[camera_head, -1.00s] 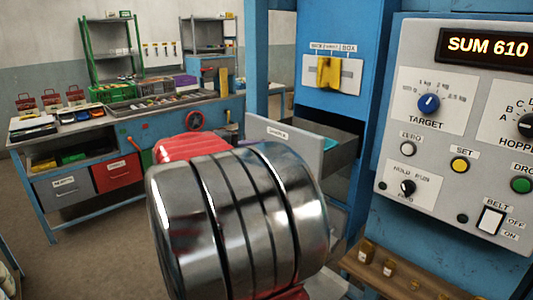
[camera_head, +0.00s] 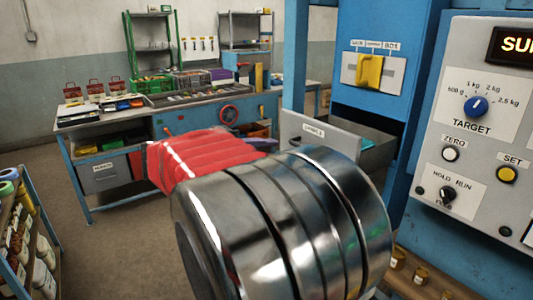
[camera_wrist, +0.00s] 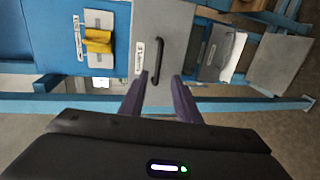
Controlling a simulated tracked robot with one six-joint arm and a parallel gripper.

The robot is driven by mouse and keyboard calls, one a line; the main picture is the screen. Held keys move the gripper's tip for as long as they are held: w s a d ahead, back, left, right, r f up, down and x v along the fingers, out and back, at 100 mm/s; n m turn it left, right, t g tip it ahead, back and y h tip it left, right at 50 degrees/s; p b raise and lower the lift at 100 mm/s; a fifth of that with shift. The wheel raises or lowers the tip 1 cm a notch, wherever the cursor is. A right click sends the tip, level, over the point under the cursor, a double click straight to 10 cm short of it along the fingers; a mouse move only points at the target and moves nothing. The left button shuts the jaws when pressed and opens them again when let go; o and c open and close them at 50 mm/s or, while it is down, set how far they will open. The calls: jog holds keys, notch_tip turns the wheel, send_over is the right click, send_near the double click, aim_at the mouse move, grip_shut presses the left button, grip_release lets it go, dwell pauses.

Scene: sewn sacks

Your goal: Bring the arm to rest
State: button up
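My arm fills the lower middle of the head view, with a shiny ribbed metal joint (camera_head: 290,225) and a red section (camera_head: 190,157) behind it. In the wrist view my gripper (camera_wrist: 160,98) has its two dark fingers apart, with nothing between them. Beyond the fingertips is a grey drawer front (camera_wrist: 172,28) with a black upright handle (camera_wrist: 157,61); I cannot tell how far off it is. The drawer (camera_head: 318,137) stands pulled out in the head view, close behind my arm. In the head view the gripper itself is mostly hidden by the arm.
A blue cabinet has a yellow lever (camera_head: 369,71) above the drawer. A control panel (camera_head: 490,110) with knobs stands close on the right, above a shelf of small jars (camera_head: 420,275). A bench (camera_head: 90,140) stands behind, and a bottle rack (camera_head: 35,250) at lower left. Floor between is clear.

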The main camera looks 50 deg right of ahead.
dwell(0.4)
jog(key=s+a+f+n+t+y, duration=0.15)
jog(key=a+f+t+y, duration=0.4)
jog(key=a+f, duration=0.85)
jog(key=s+a+f+n+t+y, duration=0.1)
jog(key=a+y, duration=0.3)
jog(key=a, duration=0.8)
jog(key=s+a+f+n+t+y, duration=0.1)
jog(key=a+t+y, duration=0.3)
jog(key=a, duration=0.8)
jog(key=shift+s+a+f+y, duration=0.35)
jog(key=shift+s+y, duration=0.3)
jog(key=shift+s, duration=0.25)
jog(key=shift+d, duration=0.15)
